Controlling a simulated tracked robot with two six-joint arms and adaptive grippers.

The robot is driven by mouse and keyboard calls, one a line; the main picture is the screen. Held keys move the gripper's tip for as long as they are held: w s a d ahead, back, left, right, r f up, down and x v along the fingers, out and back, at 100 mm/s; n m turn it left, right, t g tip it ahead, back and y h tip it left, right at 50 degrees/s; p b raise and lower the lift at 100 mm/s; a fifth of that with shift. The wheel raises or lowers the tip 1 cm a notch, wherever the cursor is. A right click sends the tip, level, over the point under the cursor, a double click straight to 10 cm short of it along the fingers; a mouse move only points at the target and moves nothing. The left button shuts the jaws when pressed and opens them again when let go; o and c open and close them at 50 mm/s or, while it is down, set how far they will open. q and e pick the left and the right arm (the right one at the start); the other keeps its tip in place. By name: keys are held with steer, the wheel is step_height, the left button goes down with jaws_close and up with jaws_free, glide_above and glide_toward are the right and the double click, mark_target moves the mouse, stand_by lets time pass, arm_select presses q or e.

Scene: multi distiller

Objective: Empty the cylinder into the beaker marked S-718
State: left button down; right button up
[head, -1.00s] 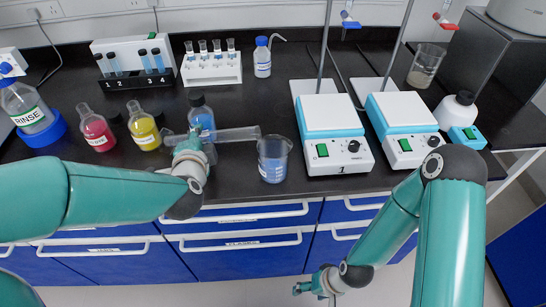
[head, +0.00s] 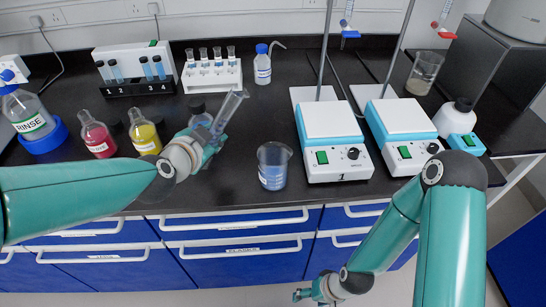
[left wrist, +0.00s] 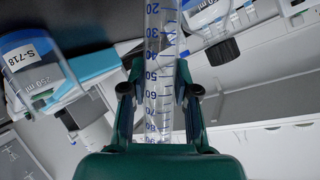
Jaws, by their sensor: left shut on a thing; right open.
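My left gripper (head: 212,136) is shut on the clear graduated cylinder (head: 230,110), which tilts with its upper end to the right. In the left wrist view, the cylinder (left wrist: 160,70) stands between the gripper's fingers (left wrist: 160,92); its walls look clear, and I see no coloured liquid in it. The beaker (head: 273,167) stands on the bench right of the gripper, apart from the cylinder, with blue liquid inside. Its S-718 label shows in the left wrist view on the beaker (left wrist: 35,70). My right gripper (head: 318,291) is open, low in front of the bench.
Two hotplate stirrers (head: 332,140) (head: 402,130) with rods stand right of the beaker. Yellow (head: 144,132) and red (head: 97,135) flasks and a rinse bottle (head: 30,115) stand left. Bench behind the beaker is clear.

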arm_select(q)
steer(key=shift+s+d+f+n+h+b, duration=0.2)
steer(key=shift+n+h+b, duration=0.3)
steer(key=shift+b, duration=1.5)
steer(key=shift+w+d+f+n+h+b, duration=0.1)
steer(key=shift+d+n+h+b, duration=0.3)
steer(key=shift+b, duration=1.6)
steer(key=shift+s+d+f+n+h+b, duration=0.15)
steer(key=shift+n+h+b, duration=0.5)
steer(key=shift+b, duration=1.35)
steer(key=shift+d+r+n+b, duration=0.1)
steer(key=shift+r+n+b, duration=0.2)
steer(key=shift+b, duration=0.45)
steer(key=shift+f, duration=0.1)
steer(key=shift+g, duration=0.3)
